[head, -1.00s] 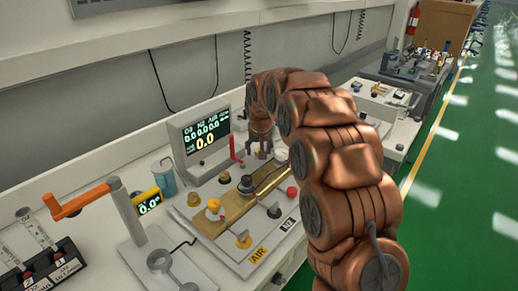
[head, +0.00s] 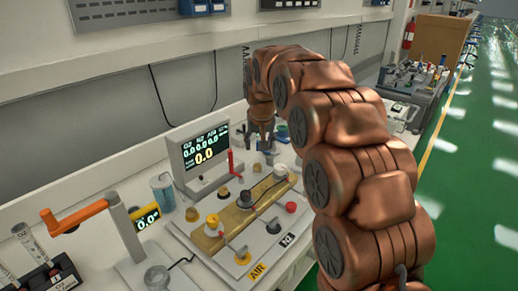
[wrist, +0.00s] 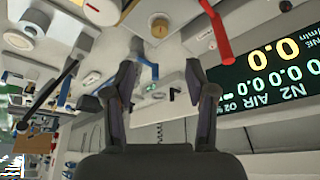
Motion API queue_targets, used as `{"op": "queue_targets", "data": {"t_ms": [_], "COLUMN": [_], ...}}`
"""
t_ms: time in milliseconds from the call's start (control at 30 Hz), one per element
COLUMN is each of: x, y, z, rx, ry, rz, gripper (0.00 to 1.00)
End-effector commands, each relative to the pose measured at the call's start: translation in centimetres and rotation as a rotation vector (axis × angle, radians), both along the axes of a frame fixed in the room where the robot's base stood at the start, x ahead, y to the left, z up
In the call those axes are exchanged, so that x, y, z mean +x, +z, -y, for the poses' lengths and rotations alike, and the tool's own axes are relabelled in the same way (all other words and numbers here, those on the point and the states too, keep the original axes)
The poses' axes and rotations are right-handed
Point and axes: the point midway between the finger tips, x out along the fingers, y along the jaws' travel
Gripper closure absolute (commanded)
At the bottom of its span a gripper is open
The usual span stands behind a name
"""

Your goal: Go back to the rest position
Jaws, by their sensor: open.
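My gripper (head: 264,142) hangs from my copper-coloured arm above the bench, to the right of the display unit. In the wrist view my gripper (wrist: 165,80) shows two dark fingers spread apart with nothing between them. The wrist view appears upside down. My arm arches from the lower right over the bench and hides part of it.
The display monitor (head: 205,155) stands close left of my gripper, with a red lever (head: 231,162) at its edge. A panel with knobs (head: 214,222) lies in front. An orange-handled crank (head: 75,217) stands at left. The green floor (head: 470,210) at right looks clear.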

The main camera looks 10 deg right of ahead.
Motion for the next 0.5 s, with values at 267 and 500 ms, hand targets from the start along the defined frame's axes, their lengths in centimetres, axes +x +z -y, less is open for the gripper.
{"op": "queue_targets", "data": {"t_ms": [267, 500], "x": [-0.1, -3.3], "y": [0.1, 0.7], "z": [0.0, 0.2], "rx": [0.0, -0.001], "ry": [0.0, 0.008], "rz": [0.0, -0.037], "gripper": [0.44, 0.44]}}
